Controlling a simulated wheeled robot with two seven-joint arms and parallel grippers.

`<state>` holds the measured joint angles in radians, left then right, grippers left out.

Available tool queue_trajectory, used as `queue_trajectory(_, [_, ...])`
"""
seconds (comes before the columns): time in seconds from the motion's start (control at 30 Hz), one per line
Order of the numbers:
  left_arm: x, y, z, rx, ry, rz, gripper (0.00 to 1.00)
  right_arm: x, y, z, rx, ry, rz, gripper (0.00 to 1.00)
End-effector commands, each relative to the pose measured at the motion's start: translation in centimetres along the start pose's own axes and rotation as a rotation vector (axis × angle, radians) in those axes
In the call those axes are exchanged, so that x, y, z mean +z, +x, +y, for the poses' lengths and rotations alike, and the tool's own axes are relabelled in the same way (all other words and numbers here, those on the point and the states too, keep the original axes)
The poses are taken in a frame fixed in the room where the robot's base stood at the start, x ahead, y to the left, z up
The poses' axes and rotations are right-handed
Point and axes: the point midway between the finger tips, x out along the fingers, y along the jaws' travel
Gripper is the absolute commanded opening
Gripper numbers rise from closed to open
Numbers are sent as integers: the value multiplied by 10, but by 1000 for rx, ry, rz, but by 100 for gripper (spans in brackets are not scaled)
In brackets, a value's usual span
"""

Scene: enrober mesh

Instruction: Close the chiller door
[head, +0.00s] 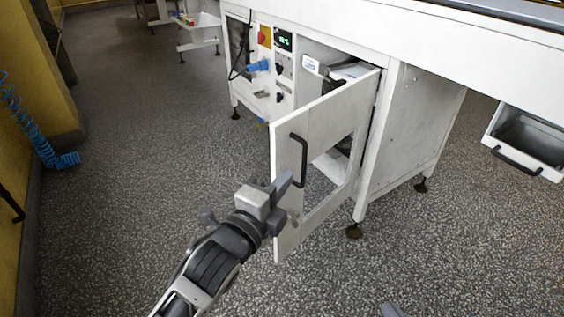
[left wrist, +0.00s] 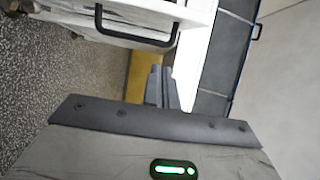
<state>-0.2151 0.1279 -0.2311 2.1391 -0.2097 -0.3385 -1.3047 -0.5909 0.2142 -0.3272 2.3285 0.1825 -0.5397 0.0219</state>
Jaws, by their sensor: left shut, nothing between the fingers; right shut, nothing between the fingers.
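The white chiller door (head: 287,142) stands open in the head view, swung out from the cabinet under the white machine. It has a black bar handle (head: 303,160) and a window-like opening. In the left wrist view the handle (left wrist: 139,40) shows at the top left. My left gripper (head: 284,184) is shut and empty, in front of the door's lower part near the handle; I cannot tell whether it touches the door. Its closed fingers (left wrist: 162,88) show in the left wrist view. Only a grey tip of my right gripper (head: 392,311) shows at the bottom edge, shut.
The cabinet's side panel (head: 408,125) stands right of the door, on black feet. A control panel (head: 277,62) with a red switch and green display is left of the opening. An open drawer (head: 527,140) juts out at right.

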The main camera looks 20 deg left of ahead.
Motion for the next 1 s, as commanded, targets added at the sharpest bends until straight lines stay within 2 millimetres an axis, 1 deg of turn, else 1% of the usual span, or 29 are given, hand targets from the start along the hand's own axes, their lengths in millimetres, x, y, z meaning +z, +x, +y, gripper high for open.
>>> queue_trajectory(0.03, [0,13,1,-4,-3,1,0,1,0,0,-4,-1,10,0])
queue_trajectory(0.1, [0,28,2,-3,-3,0,0,-1,0,-2,-9,-2,29,0])
queue_trajectory(0.27, [0,61,2,-2,-5,1,0,-5,-2,-5,-21,-2,68,0])
queue_trajectory(0.3, [5,64,2,0,0,-1,0,-7,-2,-6,-25,-1,78,0])
queue_trajectory(0.4, [21,66,2,2,2,-1,0,-8,-2,-7,-31,10,91,0])
queue_trajectory(0.57, [35,69,2,2,-1,-1,0,-8,-2,-8,-42,28,97,0])
queue_trajectory(0.7, [39,70,1,3,-4,0,0,-8,-2,-9,-45,34,99,0])
queue_trajectory(1.0, [39,70,1,3,-4,0,0,-15,-2,-9,-46,30,113,0])
